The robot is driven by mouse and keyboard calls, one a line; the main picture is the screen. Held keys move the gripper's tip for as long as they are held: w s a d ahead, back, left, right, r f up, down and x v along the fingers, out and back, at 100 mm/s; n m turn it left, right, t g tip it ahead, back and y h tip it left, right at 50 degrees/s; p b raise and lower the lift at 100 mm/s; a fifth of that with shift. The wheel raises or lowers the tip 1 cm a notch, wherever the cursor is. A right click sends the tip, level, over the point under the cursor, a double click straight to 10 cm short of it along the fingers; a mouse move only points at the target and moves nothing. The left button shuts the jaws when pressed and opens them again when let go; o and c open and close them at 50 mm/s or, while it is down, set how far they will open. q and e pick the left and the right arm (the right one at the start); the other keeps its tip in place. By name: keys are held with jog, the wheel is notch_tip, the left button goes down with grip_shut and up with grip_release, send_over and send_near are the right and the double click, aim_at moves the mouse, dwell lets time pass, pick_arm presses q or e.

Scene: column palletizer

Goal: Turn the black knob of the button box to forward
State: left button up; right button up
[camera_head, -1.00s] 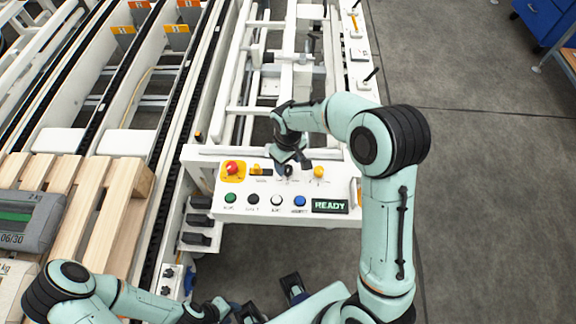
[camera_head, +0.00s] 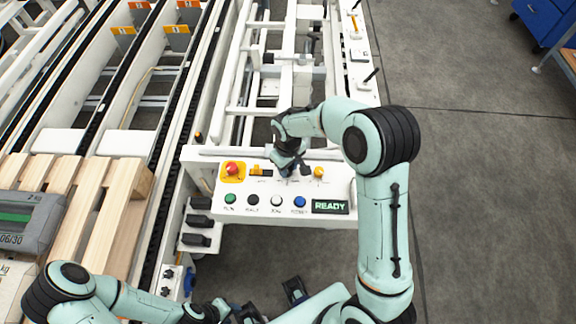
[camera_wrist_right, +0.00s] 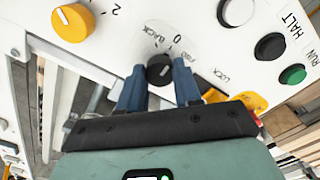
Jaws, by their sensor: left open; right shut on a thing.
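The button box (camera_head: 215,205) is a white panel in the middle of the head view, with a display reading READY. Its black knob (camera_wrist_right: 159,68) shows in the right wrist view, beside the printed marks BACK, 0 and FWD. A small white mark is on the knob, but I cannot tell exactly which label it points at. My right gripper (camera_wrist_right: 160,82) is shut on the knob with one blue finger on each side; in the head view the gripper (camera_head: 288,170) hides the knob. My left gripper (camera_head: 271,301) is open and empty, low in front of the box.
Beside the knob are a yellow selector (camera_head: 318,172), a yellow switch (camera_head: 258,170) and a red emergency button (camera_head: 233,168). Green (camera_head: 230,198), black, white and blue buttons line the front row. Wooden pallet slats (camera_head: 70,210) lie left.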

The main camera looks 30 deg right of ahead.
jog(key=m+b, duration=0.1)
jog(key=m, duration=0.3)
jog(key=shift+m, duration=0.3)
jog(key=shift+r+m, duration=0.1)
jog(key=shift+m, duration=1.9)
jog(key=shift+w+m, duration=0.1)
jog(key=shift+m, duration=0.2)
jog(key=o, duration=1)
jog(key=shift+o, duration=0.2)
notch_tip(320, 180, up, 13)
jog(key=p, duration=0.1)
jog(key=shift+r, duration=0.2)
jog(key=shift+f, duration=0.1)
